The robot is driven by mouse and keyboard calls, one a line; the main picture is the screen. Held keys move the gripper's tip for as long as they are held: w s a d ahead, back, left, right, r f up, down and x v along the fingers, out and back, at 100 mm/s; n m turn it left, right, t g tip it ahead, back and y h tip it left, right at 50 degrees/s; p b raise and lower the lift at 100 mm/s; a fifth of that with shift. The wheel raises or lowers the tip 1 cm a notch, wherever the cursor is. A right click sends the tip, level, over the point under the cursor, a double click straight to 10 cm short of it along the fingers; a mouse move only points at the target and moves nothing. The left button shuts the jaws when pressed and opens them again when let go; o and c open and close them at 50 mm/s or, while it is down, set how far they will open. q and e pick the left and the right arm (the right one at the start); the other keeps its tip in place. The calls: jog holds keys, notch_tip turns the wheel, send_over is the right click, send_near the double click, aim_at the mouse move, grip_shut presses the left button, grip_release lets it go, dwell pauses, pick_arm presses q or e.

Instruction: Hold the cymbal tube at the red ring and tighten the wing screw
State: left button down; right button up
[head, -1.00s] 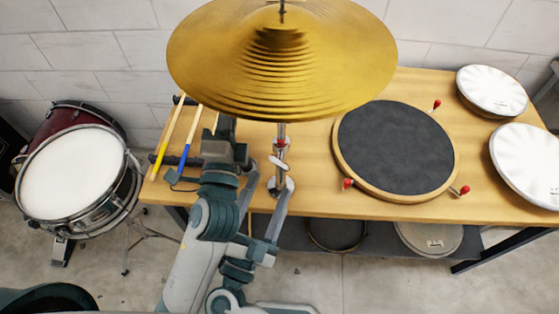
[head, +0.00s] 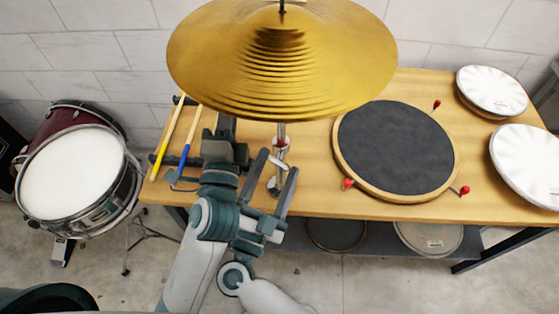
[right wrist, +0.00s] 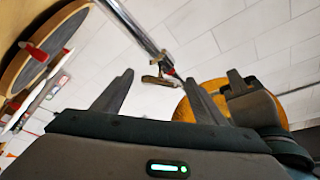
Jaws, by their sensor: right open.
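The upright silver cymbal tube (head: 282,130) stands on the bench under a gold cymbal (head: 280,60). Its red ring (head: 281,142) shows just below the cymbal's edge, with the wing screw (head: 277,163) lower down. In the right wrist view, the wing screw (right wrist: 160,79) lies ahead between the fingertips, close to the red ring (right wrist: 170,71). My right gripper (head: 279,160) is open and empty, its fingers on either side of the wing screw in the picture. My left gripper (head: 226,128) is left of the tube, partly under the cymbal; its fingertips are hidden.
A black round pad (head: 395,150) with red-tipped screws lies right of the tube. Drumsticks (head: 172,135) lie at the bench's left end. White drums (head: 530,165) stand at the right. A red drum (head: 70,170) stands on the floor at left. Bare wood (head: 320,190) shows beside the tube.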

jog(key=shift+x, duration=1.05)
jog(key=c, duration=1.1)
jog(key=shift+o, duration=0.3)
jog(key=shift+m+g, duration=0.3)
jog(key=shift+m, duration=0.6)
jog(key=o, duration=1)
jog(key=shift+o, duration=0.2)
jog(key=shift+s+a, duration=0.1)
jog(key=shift+s, duration=0.05)
jog(key=v, duration=0.7)
jog(key=shift+f, duration=0.15)
